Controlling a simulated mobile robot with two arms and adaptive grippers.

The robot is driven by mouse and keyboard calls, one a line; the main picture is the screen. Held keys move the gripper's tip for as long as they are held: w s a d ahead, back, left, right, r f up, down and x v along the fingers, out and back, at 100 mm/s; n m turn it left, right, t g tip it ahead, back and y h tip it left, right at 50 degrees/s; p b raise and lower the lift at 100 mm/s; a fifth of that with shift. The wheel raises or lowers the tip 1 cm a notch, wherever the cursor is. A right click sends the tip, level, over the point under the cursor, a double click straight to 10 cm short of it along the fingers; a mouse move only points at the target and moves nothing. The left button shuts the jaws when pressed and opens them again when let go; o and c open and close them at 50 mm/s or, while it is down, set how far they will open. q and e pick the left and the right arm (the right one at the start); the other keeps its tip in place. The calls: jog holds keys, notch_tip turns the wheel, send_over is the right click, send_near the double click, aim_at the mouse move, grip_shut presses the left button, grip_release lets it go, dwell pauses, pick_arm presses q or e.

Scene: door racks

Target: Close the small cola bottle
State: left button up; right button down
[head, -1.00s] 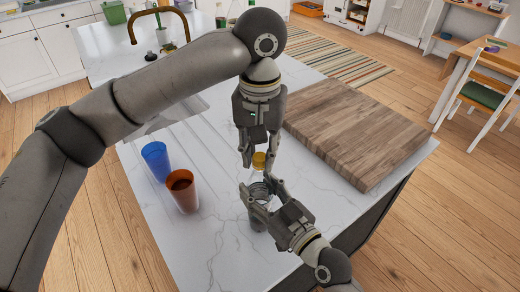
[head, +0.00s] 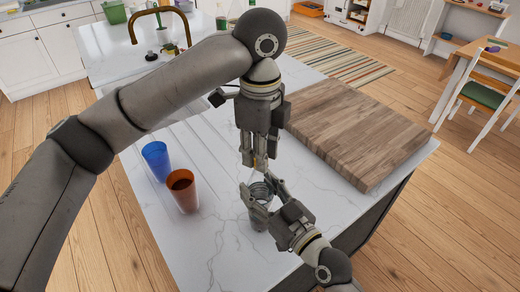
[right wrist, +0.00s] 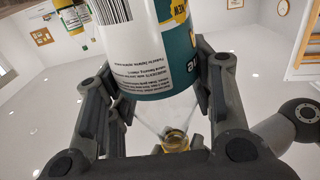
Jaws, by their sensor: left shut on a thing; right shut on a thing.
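My right gripper (head: 258,190) is shut around the bottle from the front right. My left gripper (head: 260,160) points down from above, shut on the cap. Whether the cap is seated on the neck is hidden.
A blue cup (head: 156,160) and an orange cup (head: 183,190) stand left of the bottle. A thick wooden board (head: 350,135) lies on the counter to the right. The marble counter (head: 225,245) is clear in front.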

pick_arm(q)
jog(key=m, duration=0.5)
jog(key=shift+m, duration=0.3)
jog(key=m, duration=0.8)
jog(key=shift+m, duration=0.3)
jog(key=m, duration=0.4)
jog(key=o, duration=0.7)
jog(key=shift+d, duration=0.1)
notch_tip(320, 180, up, 12)
